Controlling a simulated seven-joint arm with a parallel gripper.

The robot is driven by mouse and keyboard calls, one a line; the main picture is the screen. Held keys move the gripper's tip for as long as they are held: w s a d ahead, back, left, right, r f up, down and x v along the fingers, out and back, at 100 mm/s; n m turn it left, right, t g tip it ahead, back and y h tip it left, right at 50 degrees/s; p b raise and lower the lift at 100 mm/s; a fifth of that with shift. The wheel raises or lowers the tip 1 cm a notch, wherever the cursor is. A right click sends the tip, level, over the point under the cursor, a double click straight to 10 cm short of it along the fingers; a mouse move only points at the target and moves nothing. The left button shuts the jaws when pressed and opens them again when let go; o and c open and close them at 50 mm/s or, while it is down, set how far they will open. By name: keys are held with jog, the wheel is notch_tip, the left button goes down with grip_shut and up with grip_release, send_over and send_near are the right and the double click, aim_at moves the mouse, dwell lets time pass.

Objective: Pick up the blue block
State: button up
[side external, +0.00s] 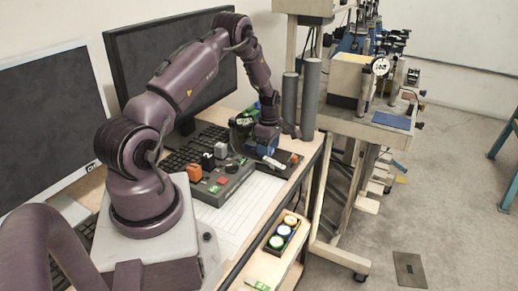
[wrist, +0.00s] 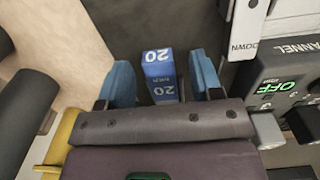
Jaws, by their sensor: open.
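The blue block (wrist: 159,72), with a white "20" on two faces, is in the wrist view between the two blue fingers of my gripper (wrist: 163,78). The fingers are open, with a visible gap on each side of the block. In the side external view my gripper (side external: 262,146) is low over the far right part of the desk. There the block cannot be told apart from the blue fingers.
A grey control panel (wrist: 285,75) with a lit green "OFF" is right of the gripper. Two grey cylinders (side external: 310,95) stand beyond the gripper. A wooden tray (side external: 262,262) with round pieces is nearer the camera.

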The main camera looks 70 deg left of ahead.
aim_at(279, 152)
jog(key=c, duration=1.1)
jog(key=shift+r, duration=0.15)
jog(key=shift+r, duration=0.55)
jog(key=w, duration=0.3)
jog(key=shift+w+f, duration=0.1)
jog(key=shift+w, duration=0.2)
jog(key=shift+w+r, duration=0.35)
jog(key=shift+r, duration=0.3)
jog(key=r, duration=1.2)
jog(key=shift+s+a+r, duration=0.15)
jog(key=shift+s+r, duration=0.1)
jog(key=shift+r, duration=0.15)
jog(key=shift+w, duration=0.1)
